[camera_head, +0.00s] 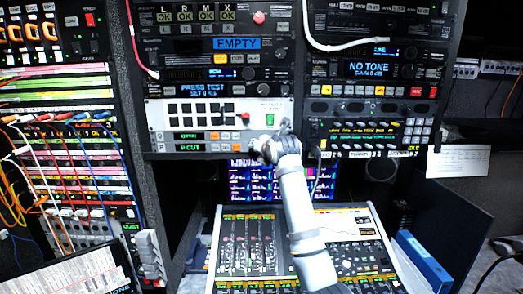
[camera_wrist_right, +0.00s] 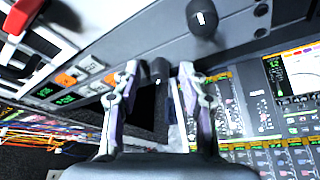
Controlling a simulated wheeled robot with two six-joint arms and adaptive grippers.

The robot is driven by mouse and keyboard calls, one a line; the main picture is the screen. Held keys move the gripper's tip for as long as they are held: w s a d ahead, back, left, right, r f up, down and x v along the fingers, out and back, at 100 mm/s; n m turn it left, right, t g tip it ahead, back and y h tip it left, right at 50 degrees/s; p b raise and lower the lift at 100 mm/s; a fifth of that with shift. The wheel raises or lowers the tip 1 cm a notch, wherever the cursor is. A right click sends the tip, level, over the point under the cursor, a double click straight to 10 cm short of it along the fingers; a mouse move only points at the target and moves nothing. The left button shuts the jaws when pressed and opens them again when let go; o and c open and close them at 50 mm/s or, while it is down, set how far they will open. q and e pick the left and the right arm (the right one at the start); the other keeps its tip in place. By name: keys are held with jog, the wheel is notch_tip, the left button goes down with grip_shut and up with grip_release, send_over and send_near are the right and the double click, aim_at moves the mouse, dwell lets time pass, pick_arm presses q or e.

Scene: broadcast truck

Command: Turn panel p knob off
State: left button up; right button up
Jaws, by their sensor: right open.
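The panel marked P (camera_head: 169,147) is the lowest strip of the middle rack, with a green "P CUT" display and orange and white buttons. My right gripper (camera_head: 260,150) is at the right end of this strip and hides that end in the head view. In the right wrist view my right gripper (camera_wrist_right: 158,72) is open. A small dark knob (camera_wrist_right: 159,70) shows between its fingertips, at the panel's lower edge. I cannot tell whether the fingers touch it, or read its setting. My left gripper is not in view.
A larger black knob with a white mark (camera_wrist_right: 203,18) sticks out near the right gripper. A red switch cover (camera_wrist_right: 22,14) is at the upper left. The mixing console (camera_head: 248,216) stands below, with a screen (camera_head: 245,180) behind it. Patch cables (camera_head: 55,165) hang at left.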

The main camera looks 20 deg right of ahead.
jog(key=v, duration=1.2)
jog(key=shift+d+f, duration=0.1)
